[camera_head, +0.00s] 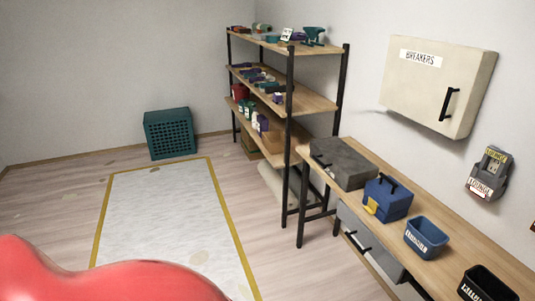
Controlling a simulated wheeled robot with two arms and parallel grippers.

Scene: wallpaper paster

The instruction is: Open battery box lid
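A blue box (394,207) with a dark handle on top and a yellow piece at its front stands on the wooden bench along the right wall. Its top looks shut. A dark grey lidded box (345,163) stands behind it, also looking shut. No battery label is readable on either, so I cannot tell for sure which is the battery box. Neither of my grippers is in view.
The wooden bench (470,260) also holds a labelled blue bin (427,238) and a black bin (486,285). A breaker cabinet (433,85) hangs above. A loaded shelf (318,100) stands behind. The floor mat (165,220) is largely clear; a teal crate (170,134) stands beyond it.

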